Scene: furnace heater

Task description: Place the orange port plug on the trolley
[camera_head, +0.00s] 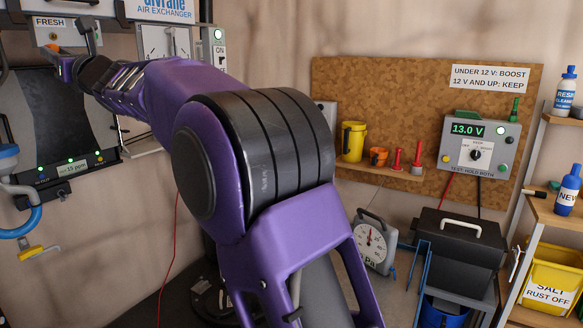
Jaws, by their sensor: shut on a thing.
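My arm reaches to the upper left, and my gripper (84,38) is at the wall unit, just right of the FRESH label. An orange piece, seemingly the orange port plug (53,48), shows at the fingertips below that label. My gripper is shut on it. Most of the plug is hidden by the fingers, and I cannot tell whether it still sits in its port. A low stand with a blue frame, seemingly the trolley (466,297), is at the lower right. A black box with a pale handle stands on it.
A pegboard shelf (385,174) holds a yellow mug, an orange cup and red items. A voltage box (481,145) reads 13.0 V. A dial gauge (374,243) stands left of the black box (461,250). A wooden rack (555,215) holds bottles and a yellow bucket at right.

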